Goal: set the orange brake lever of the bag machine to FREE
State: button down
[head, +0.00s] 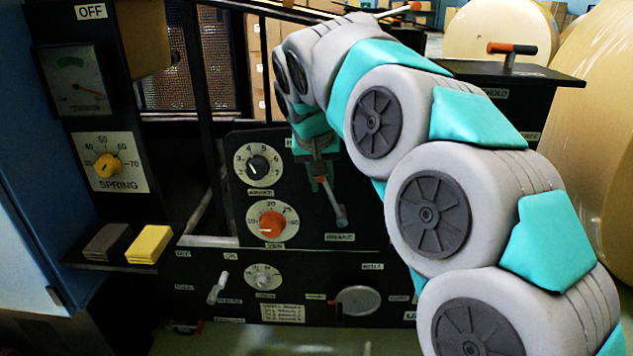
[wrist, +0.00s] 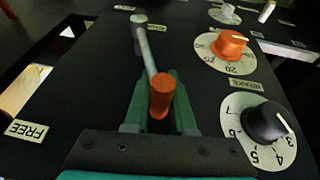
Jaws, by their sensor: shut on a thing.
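The brake lever has a grey rod and an orange grip (wrist: 161,97), and stands on the dark panel. In the wrist view its orange end lies between my gripper's green fingers (wrist: 160,112). In the head view the lower rod (head: 336,208) shows below my gripper (head: 319,172), leaning up and left from its foot; my gripper hides the orange end. My gripper is shut on the lever. The FREE label (wrist: 27,130) is at the lower left of the wrist view. The lever leans away from that side.
Beside the lever are a black dial (head: 257,167) and an orange dial (head: 271,222). A lower panel carries a small switch (head: 218,287) and a round grey plate (head: 358,300). Another orange-ended handle (head: 512,49) stands on a shelf at right. Large kraft rolls (head: 500,28) stand behind.

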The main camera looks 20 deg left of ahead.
jog(key=shift+d, duration=0.1)
jog(key=c, duration=0.8)
grip_release()
jog(key=shift+o, duration=0.2)
jog(key=shift+p+v, duration=0.35)
jog(key=shift+v, duration=3.6)
